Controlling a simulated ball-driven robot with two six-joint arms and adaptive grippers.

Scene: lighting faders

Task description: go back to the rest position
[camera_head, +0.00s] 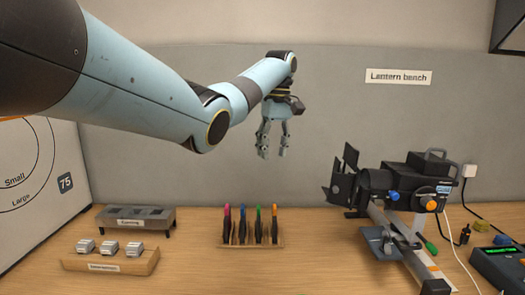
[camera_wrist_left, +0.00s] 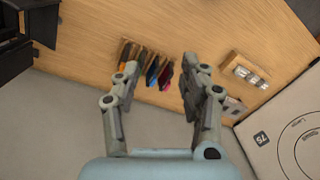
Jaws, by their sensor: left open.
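My left gripper (camera_head: 270,152) hangs with its fingers pointing down above the back of the bench, in front of the grey wall. Its fingers are apart, with nothing between them. In the left wrist view the two fingers (camera_wrist_left: 160,85) are spread, and the bench top lies beyond them. The left arm comes in from the upper left of the head view. My right gripper is in neither view.
Below stands a wooden rack (camera_head: 262,244) of several coloured-topped tools. To its left are a grey slotted block (camera_head: 134,220) and a wooden tray (camera_head: 145,262) with small metal pieces. A black lantern (camera_head: 405,185) on a rail and a control box (camera_head: 500,265) stand right.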

